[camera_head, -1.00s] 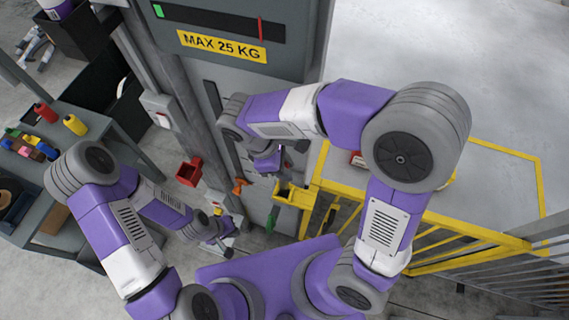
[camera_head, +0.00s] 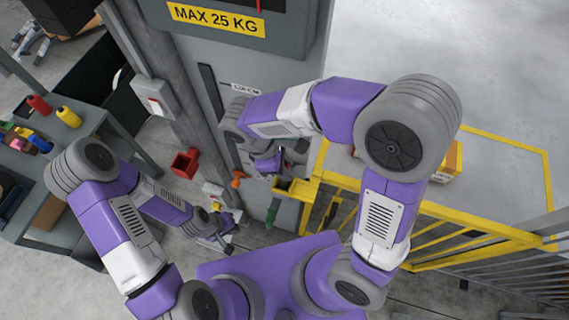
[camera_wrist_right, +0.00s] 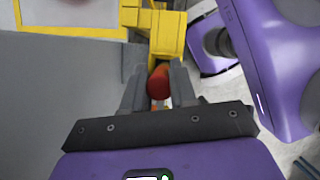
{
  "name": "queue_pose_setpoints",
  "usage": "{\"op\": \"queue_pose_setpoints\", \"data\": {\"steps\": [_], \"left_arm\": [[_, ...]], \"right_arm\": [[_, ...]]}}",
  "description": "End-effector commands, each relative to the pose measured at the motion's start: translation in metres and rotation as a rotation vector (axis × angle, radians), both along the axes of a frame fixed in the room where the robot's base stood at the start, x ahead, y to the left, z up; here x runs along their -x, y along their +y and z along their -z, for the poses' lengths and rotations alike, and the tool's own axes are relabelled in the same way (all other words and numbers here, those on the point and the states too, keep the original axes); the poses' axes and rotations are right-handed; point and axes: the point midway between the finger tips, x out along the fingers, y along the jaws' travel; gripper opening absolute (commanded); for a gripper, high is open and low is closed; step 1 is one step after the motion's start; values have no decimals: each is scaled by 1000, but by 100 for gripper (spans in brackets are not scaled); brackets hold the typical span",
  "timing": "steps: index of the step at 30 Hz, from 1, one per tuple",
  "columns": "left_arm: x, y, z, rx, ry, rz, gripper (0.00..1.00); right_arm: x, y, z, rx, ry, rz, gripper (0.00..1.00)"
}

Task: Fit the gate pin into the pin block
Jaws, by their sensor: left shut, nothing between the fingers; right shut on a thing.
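The gate pin (camera_wrist_right: 158,85) shows as a red rounded end between the fingertips of my right gripper (camera_wrist_right: 160,88), which is shut on it. The yellow pin block (camera_wrist_right: 167,35) is just beyond the fingertips in the right wrist view. I cannot tell whether the pin touches or enters it. In the head view the pin block (camera_head: 296,188) sits at the corner of the yellow gate frame, just below my right gripper (camera_head: 281,168); the pin is not clear there. My left gripper (camera_head: 222,234) is shut and empty, low beside the grey column.
The yellow railing (camera_head: 440,232) runs to the right of the pin block. A red bin (camera_head: 185,163) and an orange handle (camera_head: 237,179) are left of my right gripper. A grey cart (camera_head: 85,130) with coloured bottles stands at the left.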

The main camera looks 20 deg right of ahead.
Motion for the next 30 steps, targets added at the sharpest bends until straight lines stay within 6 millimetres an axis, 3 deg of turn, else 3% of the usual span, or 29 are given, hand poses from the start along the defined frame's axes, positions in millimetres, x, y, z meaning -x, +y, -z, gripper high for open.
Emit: {"op": "queue_pose_setpoints", "data": {"steps": [13,28,29,30], "left_arm": [[0,0,18,0,0,0,0],[0,0,20,0,0,0,0],[0,0,20,0,0,0,0],[0,0,20,0,0,0,0]], "right_arm": [[0,0,25,1,0,1,0],[0,0,29,0,0,1,0],[0,0,29,0,0,1,28],[0,0,29,0,0,1,34]]}}
